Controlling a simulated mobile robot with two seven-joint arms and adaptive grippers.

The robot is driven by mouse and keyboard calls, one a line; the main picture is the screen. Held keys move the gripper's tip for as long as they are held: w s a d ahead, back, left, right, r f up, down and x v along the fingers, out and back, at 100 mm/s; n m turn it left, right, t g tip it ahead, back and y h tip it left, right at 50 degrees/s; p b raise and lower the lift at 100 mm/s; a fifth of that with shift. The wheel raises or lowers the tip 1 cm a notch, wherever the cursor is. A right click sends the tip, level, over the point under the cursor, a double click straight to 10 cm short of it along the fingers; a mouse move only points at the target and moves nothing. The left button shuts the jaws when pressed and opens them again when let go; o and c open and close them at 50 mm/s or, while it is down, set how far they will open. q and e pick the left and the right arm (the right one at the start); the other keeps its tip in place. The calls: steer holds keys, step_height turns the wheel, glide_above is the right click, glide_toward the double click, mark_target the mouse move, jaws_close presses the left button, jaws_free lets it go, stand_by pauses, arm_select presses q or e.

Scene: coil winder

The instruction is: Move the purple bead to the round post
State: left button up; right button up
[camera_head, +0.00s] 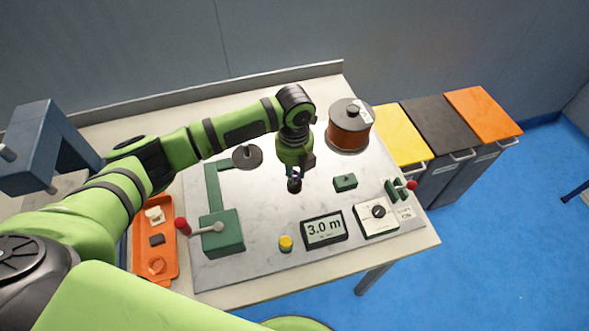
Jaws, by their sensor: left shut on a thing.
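My left gripper (294,181) points down over the middle of the grey-white plate (270,215). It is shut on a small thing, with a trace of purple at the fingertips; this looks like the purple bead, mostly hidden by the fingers. I cannot tell whether it touches the plate. A dark round disc (247,157) with a small upright pin stands left of the gripper. I cannot tell for sure which part is the round post. My right gripper is not in view.
A copper coil spool (349,128) stands behind right. A green lever box (222,232), a "3.0 m" display (324,230), a yellow button (286,243), a dial box (376,215) and a small green block (345,182) surround the gripper. An orange tray (172,266) lies left.

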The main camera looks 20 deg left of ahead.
arm_select(q)
steer(key=shift+f, duration=0.2)
steer(key=shift+f+b, duration=0.55)
steer(key=shift+f, duration=0.4)
steer(key=o, duration=0.8)
steer(key=shift+r, duration=0.15)
step_height(320, 180, up, 12)
steer(key=shift+f, duration=0.1)
